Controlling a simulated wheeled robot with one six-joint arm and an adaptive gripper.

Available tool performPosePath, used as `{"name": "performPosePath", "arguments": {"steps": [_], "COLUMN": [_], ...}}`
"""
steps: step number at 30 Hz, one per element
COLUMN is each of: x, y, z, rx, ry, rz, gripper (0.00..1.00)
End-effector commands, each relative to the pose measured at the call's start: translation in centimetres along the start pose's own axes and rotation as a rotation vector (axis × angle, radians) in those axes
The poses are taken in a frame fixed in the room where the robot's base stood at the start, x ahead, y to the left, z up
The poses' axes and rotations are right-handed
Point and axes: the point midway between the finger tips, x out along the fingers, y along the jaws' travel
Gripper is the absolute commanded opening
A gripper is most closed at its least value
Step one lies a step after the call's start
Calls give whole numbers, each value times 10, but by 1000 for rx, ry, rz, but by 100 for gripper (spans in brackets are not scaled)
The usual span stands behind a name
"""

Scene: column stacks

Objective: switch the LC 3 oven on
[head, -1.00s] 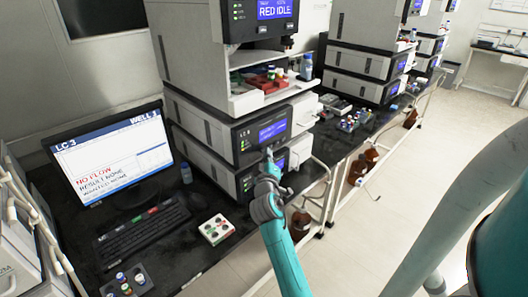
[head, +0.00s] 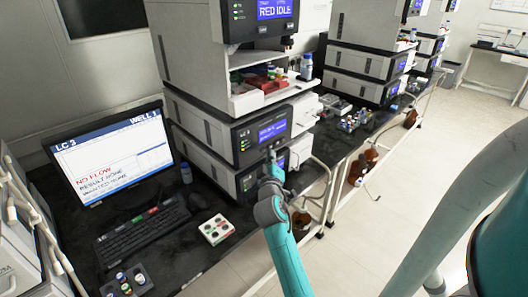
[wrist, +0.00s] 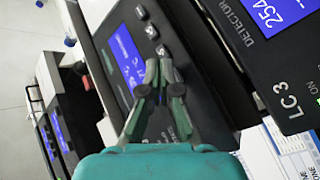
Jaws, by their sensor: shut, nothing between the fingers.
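The LC 3 stack stands beside the monitor. Its lowest module (head: 246,181) has a dark front with a blue display, also in the wrist view (wrist: 125,55). The tips hide part of the panel; contact cannot be told.
A monitor (head: 108,155) marked LC 3 and a keyboard (head: 143,230) are on the left of the black bench. A white tray (head: 216,229) lies in front of the stack. Brown bottles (head: 301,220) stand below the bench. The floor at right is clear.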

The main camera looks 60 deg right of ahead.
Motion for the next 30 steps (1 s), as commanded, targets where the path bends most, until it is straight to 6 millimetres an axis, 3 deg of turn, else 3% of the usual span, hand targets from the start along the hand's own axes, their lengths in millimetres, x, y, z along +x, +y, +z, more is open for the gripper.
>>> {"name": "performPosePath", "arguments": {"steps": [7,22,30], "x": [-3,-32,-35], "y": [2,23,25], "z": [3,24,26], "rx": [0,0,0], "ry": [-1,-1,0], "rz": [0,0,0], "gripper": [0,0,0]}}
